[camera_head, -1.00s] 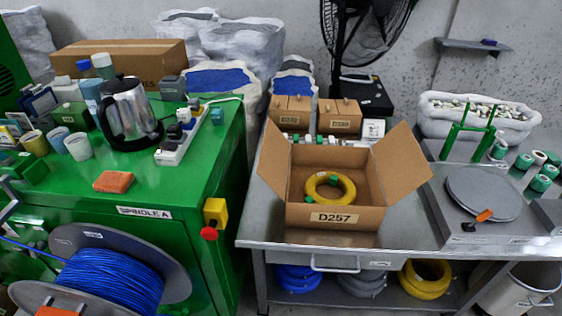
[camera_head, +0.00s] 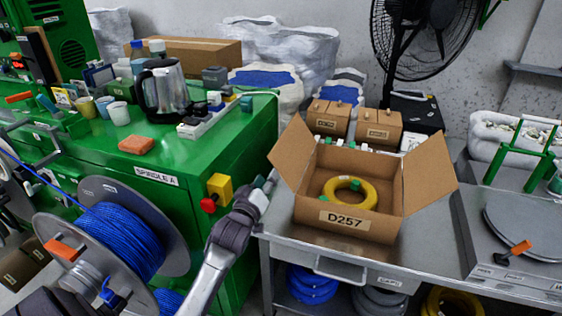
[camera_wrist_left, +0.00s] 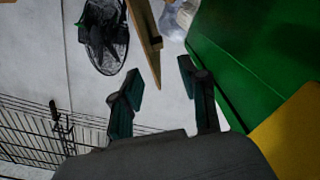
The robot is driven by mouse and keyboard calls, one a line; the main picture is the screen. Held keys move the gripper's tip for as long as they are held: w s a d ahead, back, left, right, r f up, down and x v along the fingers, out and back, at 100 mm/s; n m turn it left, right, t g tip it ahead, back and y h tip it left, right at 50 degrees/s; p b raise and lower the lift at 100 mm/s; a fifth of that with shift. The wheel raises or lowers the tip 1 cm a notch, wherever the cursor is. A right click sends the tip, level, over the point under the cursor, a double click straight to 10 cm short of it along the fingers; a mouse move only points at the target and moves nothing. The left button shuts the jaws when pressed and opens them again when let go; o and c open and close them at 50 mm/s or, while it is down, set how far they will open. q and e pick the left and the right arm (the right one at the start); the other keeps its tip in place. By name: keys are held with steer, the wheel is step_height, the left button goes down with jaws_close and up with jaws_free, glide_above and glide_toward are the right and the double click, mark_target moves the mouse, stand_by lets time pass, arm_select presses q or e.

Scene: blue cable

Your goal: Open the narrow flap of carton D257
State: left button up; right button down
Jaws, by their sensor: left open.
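Carton D257 (camera_head: 345,219) stands on the grey workbench with its top open and a yellow coil (camera_head: 349,192) inside. Its left flap (camera_head: 291,155) stands up and leans outward, and its right flap (camera_head: 430,179) is spread outward. I cannot tell how the front and back flaps lie. My left gripper (camera_head: 264,186) is beside the carton's left side, below the left flap, apparently apart from it. In the wrist view my left gripper (camera_wrist_left: 161,74) is open with nothing between its fingers; a brown board edge (camera_wrist_left: 147,42) shows beyond them. My right gripper is not in view.
The green cabinet (camera_head: 150,178) with a yellow and red switch (camera_head: 218,188) is close to the left of my gripper. A blue cable spool (camera_head: 115,245) stands in front of it. Two small cartons (camera_head: 378,127) stand behind D257. A grey turntable unit (camera_head: 520,230) is to its right.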

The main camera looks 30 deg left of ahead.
mark_target(279, 159)
arm_select(q)
steer(key=x, duration=1)
steer(key=shift+w+d, duration=0.15)
steer(key=shift+w, duration=0.2)
jaws_close()
